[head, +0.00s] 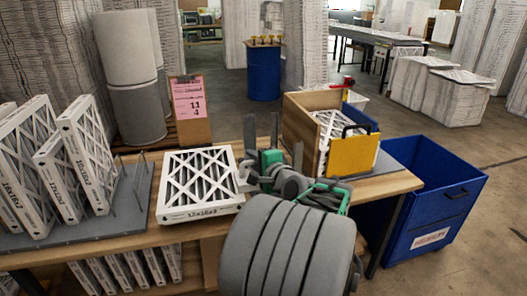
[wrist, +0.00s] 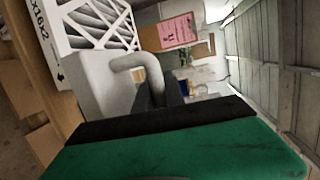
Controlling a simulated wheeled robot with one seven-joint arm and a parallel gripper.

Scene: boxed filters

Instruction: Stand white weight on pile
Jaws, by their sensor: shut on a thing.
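The white weight (wrist: 95,90) is a pale block with a bent grey handle, close in front of my gripper in the wrist view. In the head view only a small pale part of the weight (head: 243,176) shows, left of my gripper (head: 254,166). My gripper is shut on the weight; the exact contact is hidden. The pile (head: 200,186) is a flat-lying white-framed filter with a crisscross face on the table; whether more lie under it is unclear. The weight is at its right edge in the head view; whether they touch is unclear.
Upright filters (head: 84,155) stand in a rack at left, by a wire divider. A wooden box (head: 300,118) with a yellow card (head: 353,156) stands right of my gripper. A pink sign (head: 193,99) stands behind the pile. A blue bin (head: 440,205) is beyond the table's right end.

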